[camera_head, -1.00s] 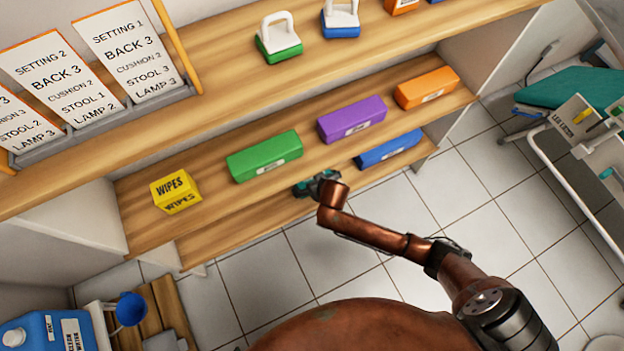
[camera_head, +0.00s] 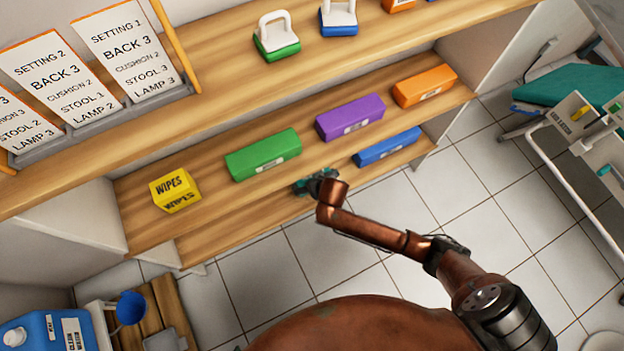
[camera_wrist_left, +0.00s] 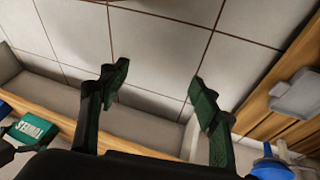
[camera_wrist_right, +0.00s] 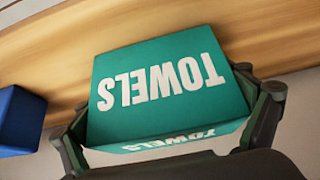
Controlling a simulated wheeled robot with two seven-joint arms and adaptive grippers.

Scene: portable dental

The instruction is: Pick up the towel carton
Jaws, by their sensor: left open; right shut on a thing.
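The towel carton (camera_wrist_right: 120,110) is a teal box with white TOWELS lettering, upside down in the right wrist view. My right gripper (camera_wrist_right: 168,92) is shut on it, one finger at each side. In the head view my right gripper (camera_head: 318,184) is at the front of the lower shelf, and its wrist hides most of the carton. I cannot tell whether the carton touches the shelf board. My left gripper (camera_wrist_left: 158,78) is open and empty above the tiled floor in the left wrist view. It is outside the head view.
On the lower shelving (camera_head: 222,226) stand a yellow wipes box (camera_head: 175,190) and green (camera_head: 263,154), purple (camera_head: 350,117), orange (camera_head: 425,86) and blue (camera_head: 388,146) boxes. The upper shelf (camera_head: 230,90) overhangs behind. A trolley (camera_head: 570,170) stands right. Floor in front is open.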

